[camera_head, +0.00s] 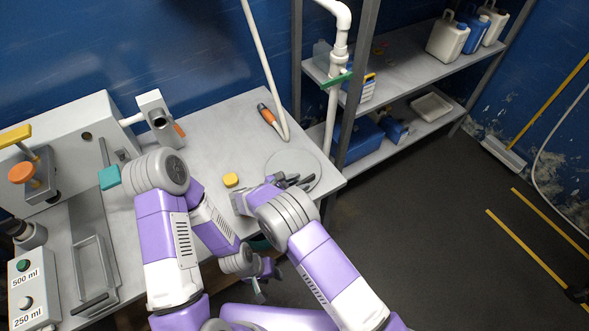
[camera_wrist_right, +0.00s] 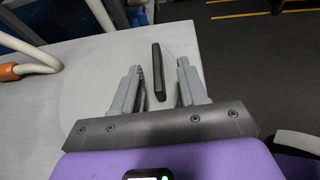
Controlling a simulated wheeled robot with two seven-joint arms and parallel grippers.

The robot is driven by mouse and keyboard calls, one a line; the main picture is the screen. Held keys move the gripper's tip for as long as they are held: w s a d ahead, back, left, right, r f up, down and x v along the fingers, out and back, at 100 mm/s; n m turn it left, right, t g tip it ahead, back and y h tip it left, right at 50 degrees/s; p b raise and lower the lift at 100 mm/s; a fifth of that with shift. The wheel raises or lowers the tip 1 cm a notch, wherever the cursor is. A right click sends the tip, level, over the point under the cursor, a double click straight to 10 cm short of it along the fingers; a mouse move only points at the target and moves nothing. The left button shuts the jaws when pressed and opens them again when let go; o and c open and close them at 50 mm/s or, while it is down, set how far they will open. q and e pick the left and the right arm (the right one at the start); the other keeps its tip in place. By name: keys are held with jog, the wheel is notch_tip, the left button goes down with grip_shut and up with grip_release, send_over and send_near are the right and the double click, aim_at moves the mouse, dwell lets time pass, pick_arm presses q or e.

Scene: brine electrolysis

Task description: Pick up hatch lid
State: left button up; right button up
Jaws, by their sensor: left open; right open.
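The hatch lid (camera_head: 290,160) is a flat, pale grey round disc lying on the grey table near its right edge. In the right wrist view the lid (camera_wrist_right: 92,88) has a dark upright bar handle (camera_wrist_right: 158,72) at its middle. My right gripper (camera_head: 294,181) is over the lid, partly hiding it in the head view. In the wrist view my right gripper (camera_wrist_right: 160,70) is open, with the handle between its fingers and visible gaps on both sides. My left gripper (camera_head: 260,283) is open and empty, low in front of the table edge.
A yellow cap (camera_head: 231,180) stands left of the lid. A white hose with an orange-and-black end (camera_head: 268,115) rests on the table behind. A shelf rack (camera_head: 385,85) with a white pipe stands at right. A grey machine (camera_head: 80,145) and a button box (camera_head: 32,290) are at left.

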aim_at(305, 180)
jog(key=x, duration=0.4)
jog(key=shift+w+d+f+b, duration=0.1)
jog(key=shift+w+f+b, duration=0.15)
jog(key=shift+w+b, duration=0.05)
grip_shut()
